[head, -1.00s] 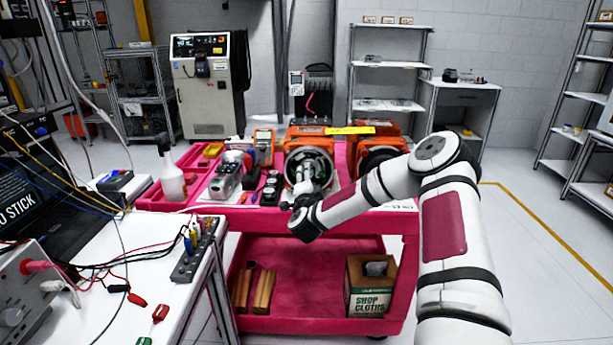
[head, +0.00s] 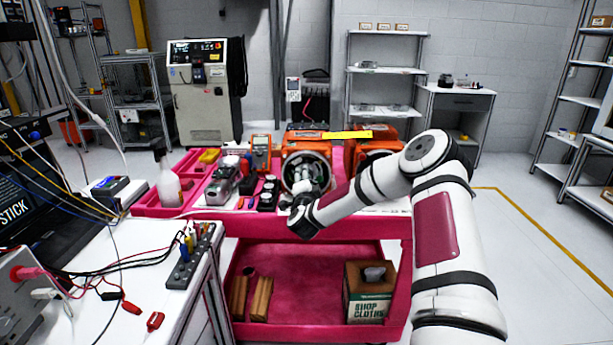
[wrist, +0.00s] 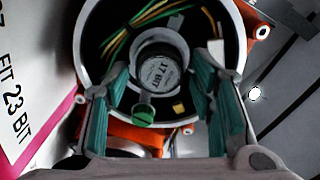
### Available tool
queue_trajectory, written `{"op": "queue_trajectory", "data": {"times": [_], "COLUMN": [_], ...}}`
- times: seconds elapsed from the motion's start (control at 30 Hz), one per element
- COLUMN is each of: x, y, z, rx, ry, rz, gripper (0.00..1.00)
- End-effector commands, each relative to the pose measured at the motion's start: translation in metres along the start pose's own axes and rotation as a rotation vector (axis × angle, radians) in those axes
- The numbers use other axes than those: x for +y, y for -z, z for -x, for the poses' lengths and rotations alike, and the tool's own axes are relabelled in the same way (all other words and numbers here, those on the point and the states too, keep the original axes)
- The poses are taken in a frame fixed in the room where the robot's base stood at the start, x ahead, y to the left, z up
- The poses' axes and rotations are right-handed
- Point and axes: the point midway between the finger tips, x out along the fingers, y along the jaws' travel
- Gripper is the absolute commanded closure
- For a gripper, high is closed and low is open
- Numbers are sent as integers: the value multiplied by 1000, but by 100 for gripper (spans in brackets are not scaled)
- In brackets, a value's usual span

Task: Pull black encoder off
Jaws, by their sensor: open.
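The encoder (wrist: 162,72) is a short dark cylinder with a grey end label reading "17 BIT". It sits inside the round opening of a motor housing (wrist: 88,48), with coloured wires above it and a green part (wrist: 142,112) at its lower left. In the head view the orange servo motor (head: 305,135) stands on the pink cart, and my gripper (head: 304,187) is in front of its opening, largely hiding the encoder. In the wrist view my gripper (wrist: 162,80) is open, with a teal-padded finger on each side of the encoder and visible gaps between.
A second orange motor (head: 372,140) stands to the right, near my forearm. A multimeter (head: 261,152), spray bottle (head: 167,185) and small parts crowd the pink cart (head: 330,228) to the left. A white bench (head: 120,262) with cables stands at the left front. A white sign (wrist: 22,110) lies beside the housing.

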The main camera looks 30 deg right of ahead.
Motion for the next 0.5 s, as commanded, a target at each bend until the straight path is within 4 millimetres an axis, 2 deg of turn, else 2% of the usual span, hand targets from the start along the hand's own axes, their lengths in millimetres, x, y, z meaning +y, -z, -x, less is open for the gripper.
{"op": "queue_trajectory", "data": {"times": [0.07,0.23,0.27,0.5], "x": [0,1,1,0], "y": [0,0,0,0], "z": [0,0,0,0], "rx": [0,0,0,0], "ry": [-1,-1,-1,0], "rz": [0,0,0,0], "gripper": [50,89,91,91]}}
